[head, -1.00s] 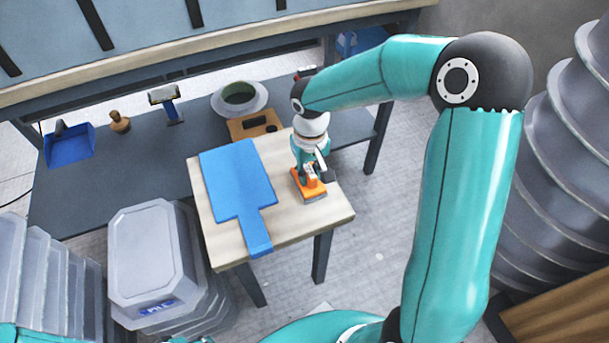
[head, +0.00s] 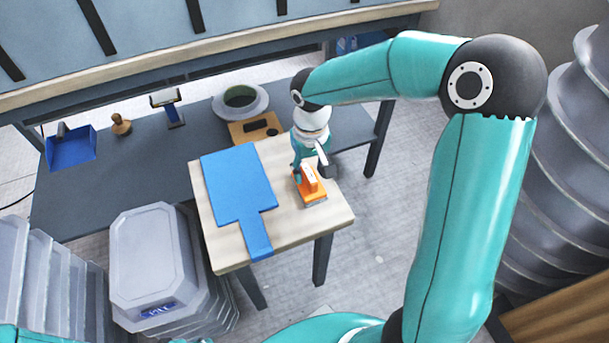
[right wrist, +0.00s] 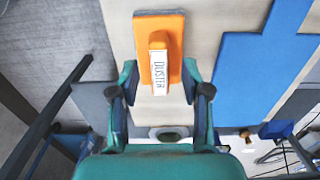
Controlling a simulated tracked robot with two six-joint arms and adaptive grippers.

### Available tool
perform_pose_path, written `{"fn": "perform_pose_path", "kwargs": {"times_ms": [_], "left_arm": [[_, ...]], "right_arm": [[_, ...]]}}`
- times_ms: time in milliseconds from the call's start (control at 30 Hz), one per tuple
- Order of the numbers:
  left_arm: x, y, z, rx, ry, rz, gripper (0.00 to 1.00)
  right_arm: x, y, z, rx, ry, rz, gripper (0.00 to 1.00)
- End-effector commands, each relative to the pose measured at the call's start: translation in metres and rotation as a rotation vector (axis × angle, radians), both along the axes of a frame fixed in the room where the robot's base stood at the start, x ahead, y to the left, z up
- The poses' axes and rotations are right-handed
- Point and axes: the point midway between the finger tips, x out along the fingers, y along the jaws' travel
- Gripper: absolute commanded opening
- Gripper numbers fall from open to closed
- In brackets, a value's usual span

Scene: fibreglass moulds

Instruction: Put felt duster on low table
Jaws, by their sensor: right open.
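The felt duster (head: 309,186) is an orange block with a handle, resting on the right part of the low table (head: 229,241), which has a pale wooden top. In the right wrist view the duster (right wrist: 172,30) shows a white label reading DUSTER. My right gripper (head: 310,166) is just behind and above the duster. Its fingers (right wrist: 160,85) are spread apart, one on each side of the label end, with nothing held between them. My left gripper does not show in either view.
A blue paddle-shaped board (head: 238,185) lies on the low table left of the duster. Stacked grey bins (head: 150,258) stand left of the table.

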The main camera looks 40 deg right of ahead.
Motion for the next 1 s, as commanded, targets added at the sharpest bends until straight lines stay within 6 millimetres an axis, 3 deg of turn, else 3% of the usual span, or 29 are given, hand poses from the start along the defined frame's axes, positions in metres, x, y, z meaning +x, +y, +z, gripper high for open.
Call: {"fn": "perform_pose_path", "kwargs": {"times_ms": [200, 400, 600, 1000], "left_arm": [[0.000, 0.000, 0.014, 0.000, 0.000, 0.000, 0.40], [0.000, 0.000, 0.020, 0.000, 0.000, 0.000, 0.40], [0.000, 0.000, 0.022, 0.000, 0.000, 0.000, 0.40], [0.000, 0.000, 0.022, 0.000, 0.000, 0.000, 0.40]], "right_arm": [[0.001, 0.000, 0.050, 0.000, -0.005, 0.000, 0.47], [0.001, 0.000, 0.080, 0.000, -0.002, -0.001, 0.47], [0.000, 0.000, 0.091, 0.000, -0.001, -0.001, 0.47], [0.000, 0.000, 0.091, 0.000, 0.000, -0.001, 0.47]]}}
